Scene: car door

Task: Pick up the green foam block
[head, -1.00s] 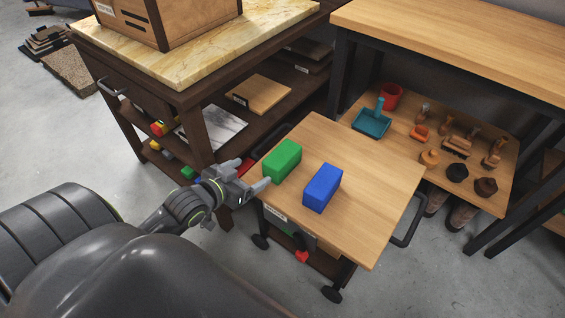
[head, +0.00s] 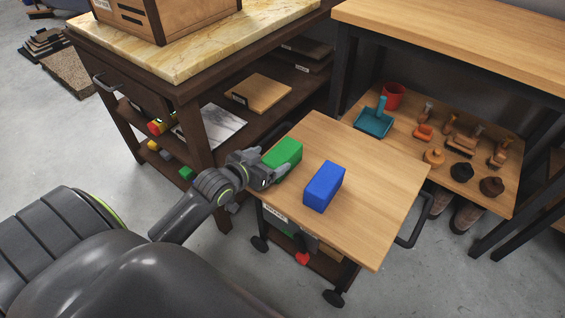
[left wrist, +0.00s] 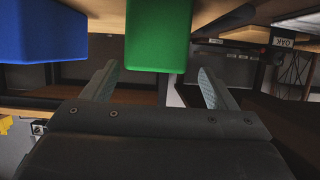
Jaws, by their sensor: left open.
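The green foam block (head: 286,153) lies on the left part of the small wooden cart top. My left gripper (head: 275,172) is at its near left side, partly covering it in the head view. In the left wrist view the green block (left wrist: 158,36) sits ahead, between the lines of the two spread fingers (left wrist: 158,85). The gripper is open with nothing held. Whether a finger touches the block I cannot tell. My right gripper is in neither view.
A blue block (head: 323,186) stands right of the green one and shows at left in the wrist view (left wrist: 42,32). The cart top (head: 372,205) is otherwise bare. A dark shelf unit (head: 205,150) stands close on the left. A low shelf (head: 400,150) holds a dustpan (head: 373,122) and tools.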

